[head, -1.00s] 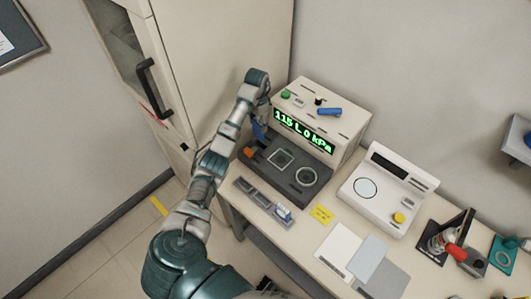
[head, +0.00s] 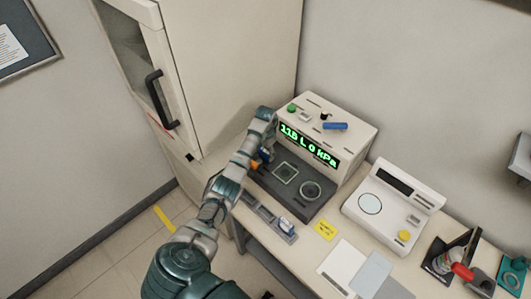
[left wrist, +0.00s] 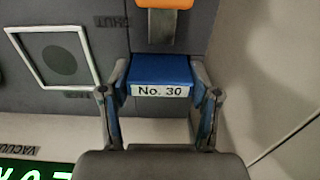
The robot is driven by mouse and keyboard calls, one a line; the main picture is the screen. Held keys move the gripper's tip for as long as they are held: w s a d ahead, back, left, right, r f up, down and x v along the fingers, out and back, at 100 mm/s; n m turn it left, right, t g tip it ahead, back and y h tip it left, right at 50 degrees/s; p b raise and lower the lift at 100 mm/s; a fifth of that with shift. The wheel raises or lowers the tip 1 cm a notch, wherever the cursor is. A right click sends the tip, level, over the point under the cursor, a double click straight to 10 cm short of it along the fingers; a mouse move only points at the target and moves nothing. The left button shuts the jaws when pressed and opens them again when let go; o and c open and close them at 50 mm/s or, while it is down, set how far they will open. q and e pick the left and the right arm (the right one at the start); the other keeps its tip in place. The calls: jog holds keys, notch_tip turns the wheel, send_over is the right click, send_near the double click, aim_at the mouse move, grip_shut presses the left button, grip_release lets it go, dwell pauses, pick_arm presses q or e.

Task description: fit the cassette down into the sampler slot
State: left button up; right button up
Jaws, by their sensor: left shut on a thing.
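The blue cassette (left wrist: 160,70), with a white label reading "No. 30", sits between the two fingers of my left gripper (left wrist: 160,100). The gripper is shut on it. In the head view the left gripper (head: 264,153) is at the left end of the sampler's dark base (head: 316,205), and most of the cassette is hidden there. The white-framed square slot (head: 285,173), with a dark round patch inside, is to the right of the gripper. In the left wrist view this slot (left wrist: 55,55) lies left of the cassette, apart from it. My right gripper is not in view.
An orange lever (head: 254,164) beside the gripper is near the word "SHUT". The sampler's display (head: 309,146) stands behind the base. A compartment tray (head: 266,217) holding a blue-and-white piece lies in front. A white device (head: 392,200) stands right. A cabinet (head: 220,60) is close behind the arm.

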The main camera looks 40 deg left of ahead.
pick_arm(q)
jog(key=o, duration=1.2)
jog(key=shift+a, duration=0.1)
notch_tip(320, 180, up, 12)
jog(key=shift+p, duration=0.4)
jog(key=shift+s, duration=0.1)
